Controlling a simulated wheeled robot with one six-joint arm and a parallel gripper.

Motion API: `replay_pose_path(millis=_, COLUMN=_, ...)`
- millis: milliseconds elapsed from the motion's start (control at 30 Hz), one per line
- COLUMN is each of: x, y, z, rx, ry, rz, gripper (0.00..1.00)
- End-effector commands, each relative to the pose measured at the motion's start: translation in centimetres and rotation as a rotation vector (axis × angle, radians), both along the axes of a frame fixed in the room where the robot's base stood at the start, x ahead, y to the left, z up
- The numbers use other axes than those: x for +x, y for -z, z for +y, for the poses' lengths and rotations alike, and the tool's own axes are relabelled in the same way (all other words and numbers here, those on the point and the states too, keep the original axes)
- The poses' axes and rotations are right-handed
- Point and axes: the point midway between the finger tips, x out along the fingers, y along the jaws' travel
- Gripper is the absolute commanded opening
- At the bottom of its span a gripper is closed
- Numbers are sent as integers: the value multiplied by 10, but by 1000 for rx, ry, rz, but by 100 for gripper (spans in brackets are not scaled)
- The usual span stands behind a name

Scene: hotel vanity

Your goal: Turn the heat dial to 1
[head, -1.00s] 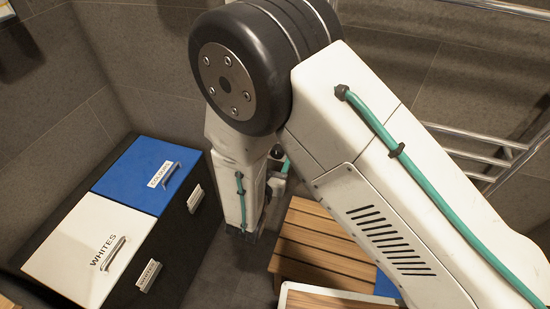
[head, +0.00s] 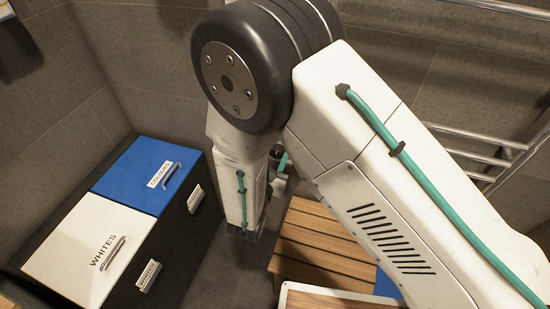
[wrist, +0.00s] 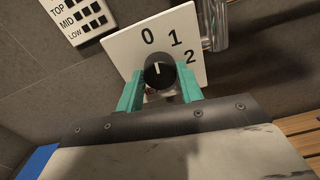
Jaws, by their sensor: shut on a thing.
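The heat dial (wrist: 159,75) is a round black knob with a white pointer mark, on a white plate (wrist: 126,47) printed 0, 1 and 2. The mark points nearly straight up in the wrist view, closer to the 0 than to the 1. My gripper (wrist: 159,88) has its teal fingers on either side of the knob and is shut on it. In the head view, my arm hides the dial and plate.
A white panel (wrist: 80,16) marked TOP, MID and LOW is beside the plate. A metal rail (head: 480,155) runs along the wall at right. A hamper with a white lid (head: 75,250) and blue lid (head: 140,170) stands at left, a slatted wooden stool (head: 320,245) below.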

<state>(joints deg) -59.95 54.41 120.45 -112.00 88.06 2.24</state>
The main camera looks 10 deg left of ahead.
Motion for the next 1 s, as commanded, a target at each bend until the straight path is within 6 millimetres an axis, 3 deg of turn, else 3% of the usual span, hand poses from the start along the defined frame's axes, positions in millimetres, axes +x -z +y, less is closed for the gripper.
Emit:
replay_pose_path(millis=600, x=0, y=0, z=0, rx=482, ry=-1, rz=-68, gripper=14)
replay_pose_path(millis=1000, x=0, y=0, z=0, rx=640, ry=-1, rz=-90, gripper=14)
